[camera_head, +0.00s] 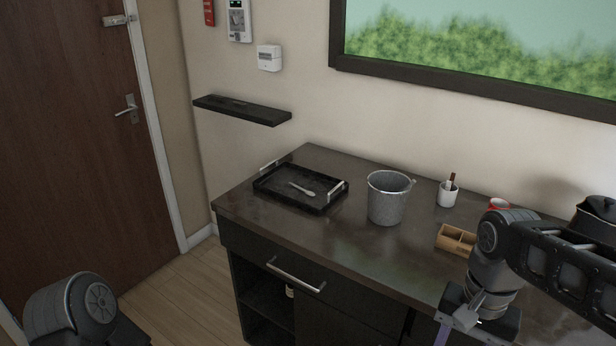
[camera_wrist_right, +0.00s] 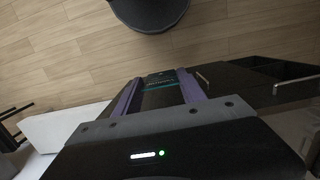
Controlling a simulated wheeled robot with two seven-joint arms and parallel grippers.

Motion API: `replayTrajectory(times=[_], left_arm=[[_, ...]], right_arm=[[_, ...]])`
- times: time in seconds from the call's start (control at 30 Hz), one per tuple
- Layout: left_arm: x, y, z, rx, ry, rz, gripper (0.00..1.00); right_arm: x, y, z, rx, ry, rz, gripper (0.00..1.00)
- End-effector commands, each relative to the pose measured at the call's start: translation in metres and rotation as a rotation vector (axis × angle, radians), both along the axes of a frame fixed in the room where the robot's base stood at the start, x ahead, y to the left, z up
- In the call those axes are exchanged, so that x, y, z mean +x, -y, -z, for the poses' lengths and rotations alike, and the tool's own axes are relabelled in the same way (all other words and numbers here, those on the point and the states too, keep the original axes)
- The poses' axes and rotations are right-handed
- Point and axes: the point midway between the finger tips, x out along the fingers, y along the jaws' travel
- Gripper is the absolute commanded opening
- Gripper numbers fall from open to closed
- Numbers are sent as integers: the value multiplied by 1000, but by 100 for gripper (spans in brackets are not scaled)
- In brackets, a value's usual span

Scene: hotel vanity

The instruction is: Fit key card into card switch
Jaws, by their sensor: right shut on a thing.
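A dark key card with teal lettering (camera_wrist_right: 163,92) lies between the purple fingers of my right gripper (camera_wrist_right: 160,76), which is shut on it. In the head view, my right gripper (camera_head: 448,326) is low at the right, by the vanity's front edge; the card cannot be made out there. A small white box (camera_head: 269,58) on the wall above the black shelf looks like the card switch. A white panel with a display (camera_head: 238,20) hangs to its upper left. The gripper is far from both. My left gripper is out of view.
The black wall shelf (camera_head: 242,110) juts out below the white box. Floor is clear by the door (camera_head: 75,140).

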Motion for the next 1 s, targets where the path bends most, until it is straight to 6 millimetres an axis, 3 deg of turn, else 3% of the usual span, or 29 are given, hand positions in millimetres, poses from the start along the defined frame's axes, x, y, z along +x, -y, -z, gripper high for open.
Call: replayTrajectory(times=[0.27,0.63,0.87,1.0], left_arm=[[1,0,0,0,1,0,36],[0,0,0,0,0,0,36],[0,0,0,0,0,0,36],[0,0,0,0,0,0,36]], right_arm=[[19,9,-11,0,0,-114,5],[83,15,-15,1,-2,-303,5],[135,5,3,2,-4,-447,5],[171,-15,31,2,-6,-549,5]])
